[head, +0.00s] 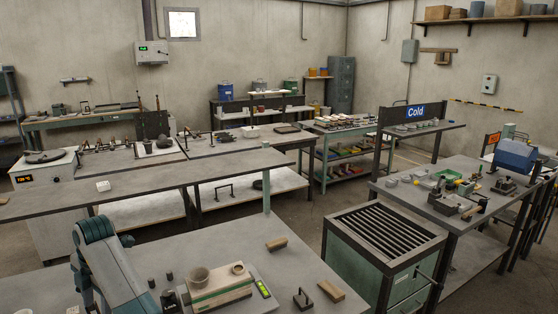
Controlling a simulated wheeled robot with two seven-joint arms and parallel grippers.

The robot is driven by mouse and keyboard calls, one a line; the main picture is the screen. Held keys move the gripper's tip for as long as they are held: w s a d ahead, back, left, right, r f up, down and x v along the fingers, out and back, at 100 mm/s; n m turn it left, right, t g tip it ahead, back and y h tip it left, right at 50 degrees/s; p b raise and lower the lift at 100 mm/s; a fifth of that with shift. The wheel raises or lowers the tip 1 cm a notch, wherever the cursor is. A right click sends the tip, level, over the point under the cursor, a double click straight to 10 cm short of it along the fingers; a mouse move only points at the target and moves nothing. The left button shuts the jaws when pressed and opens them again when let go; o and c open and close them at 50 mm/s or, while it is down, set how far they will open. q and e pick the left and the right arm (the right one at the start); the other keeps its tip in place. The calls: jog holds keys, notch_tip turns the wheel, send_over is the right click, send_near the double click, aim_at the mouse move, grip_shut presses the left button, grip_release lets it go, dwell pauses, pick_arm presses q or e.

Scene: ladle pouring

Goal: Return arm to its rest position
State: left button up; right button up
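My teal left arm comes in at the lower left of the head view, bent with its elbow high and its lower part running down toward the bottom edge over the near table (230,243). No fingers of my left gripper can be made out. My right arm and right gripper are not in view. A small grey-brown cup (199,277) stands on a pale block (218,291) with a green stripe, right of my arm. A smaller round piece (238,268) sits on the same block. I cannot make out a ladle.
A green level (262,288), a dark handled piece (302,298), wooden blocks (276,243) (331,291) and small dark cylinders (170,276) lie on the near table. A slatted-top cabinet (382,240) stands right of it. The table's back left is mostly clear.

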pick_arm(q)
jog(key=s+d+f+m+t+y, duration=0.3)
jog(key=s+d+f+m, duration=0.1)
jog(key=s+f+m, duration=1.05)
jog(key=s+d+f+m+h, duration=0.3)
jog(key=s+d+m, duration=0.7)
jog(key=s+d, duration=0.1)
jog(key=s+d+f+m+h, duration=0.3)
jog(key=s+d+m, duration=0.65)
jog(key=d, duration=0.25)
notch_tip(320, 180, down, 33)
jog(key=s+g+b, duration=0.1)
jog(key=s+b, duration=0.1)
jog(key=b, duration=0.3)
jog(key=s+a+f+b, duration=0.1)
jog(key=s+f+b, duration=0.1)
jog(key=s+f, duration=0.7)
jog(key=s+a+f+g+b, duration=0.1)
jog(key=s+a+f+b, duration=0.1)
jog(key=s+f, duration=0.7)
notch_tip(320, 180, down, 4)
jog(key=shift+a+r+b, duration=0.1)
jog(key=shift+a+b, duration=0.1)
jog(key=shift+b, duration=0.3)
